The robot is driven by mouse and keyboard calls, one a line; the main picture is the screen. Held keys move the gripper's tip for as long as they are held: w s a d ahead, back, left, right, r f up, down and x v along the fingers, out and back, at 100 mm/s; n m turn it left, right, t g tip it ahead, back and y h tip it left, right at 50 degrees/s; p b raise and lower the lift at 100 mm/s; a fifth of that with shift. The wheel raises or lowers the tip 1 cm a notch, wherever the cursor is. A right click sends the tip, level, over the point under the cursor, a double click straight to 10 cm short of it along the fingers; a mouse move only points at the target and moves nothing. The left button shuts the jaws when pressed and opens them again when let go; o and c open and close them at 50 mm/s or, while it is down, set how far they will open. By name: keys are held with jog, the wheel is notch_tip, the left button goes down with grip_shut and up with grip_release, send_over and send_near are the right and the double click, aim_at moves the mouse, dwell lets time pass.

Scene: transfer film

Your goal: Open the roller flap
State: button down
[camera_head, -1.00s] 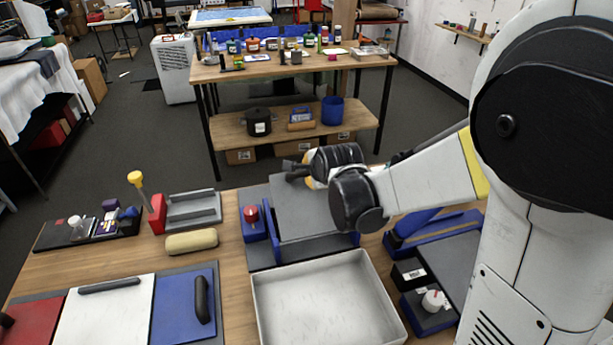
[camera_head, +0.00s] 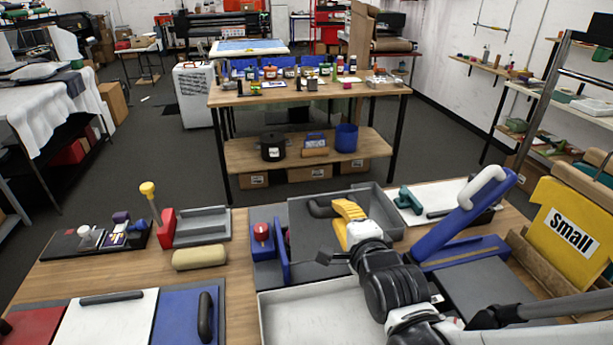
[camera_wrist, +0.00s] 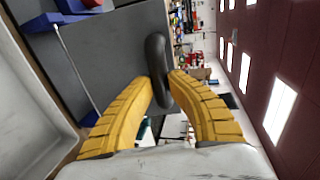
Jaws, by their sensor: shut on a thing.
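The roller flap is a flat grey panel (camera_head: 308,240) with a dark curved handle (camera_head: 320,207) at its far end. Blue side pieces (camera_head: 282,262) stand beside it. My gripper (camera_head: 342,212) has yellow fingers and is shut on the handle. In the wrist view, my gripper's fingers (camera_wrist: 160,88) close around the dark handle (camera_wrist: 156,55), which sticks out from the grey panel (camera_wrist: 105,50). My wrist hides the right part of the panel in the head view. I cannot tell how far the panel is tilted.
A white tray (camera_head: 285,320) lies in front, partly behind my arm. A red-knobbed blue block (camera_head: 262,235) and beige roll (camera_head: 200,257) are left. A blue lever (camera_head: 465,210) rises right, near a yellow "Small" bin (camera_head: 570,230). A grey tray (camera_head: 388,222) lies behind.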

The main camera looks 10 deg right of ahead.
jog(key=shift+s+f, duration=0.35)
jog(key=shift+s, duration=0.35)
jog(key=c, duration=1.5)
grip_release()
jog(key=shift+o, duration=1.3)
jog(key=shift+w+f, duration=0.1)
jog(key=shift+w, duration=0.15)
notch_tip(320, 180, up, 10)
jog(key=shift+s, duration=0.1)
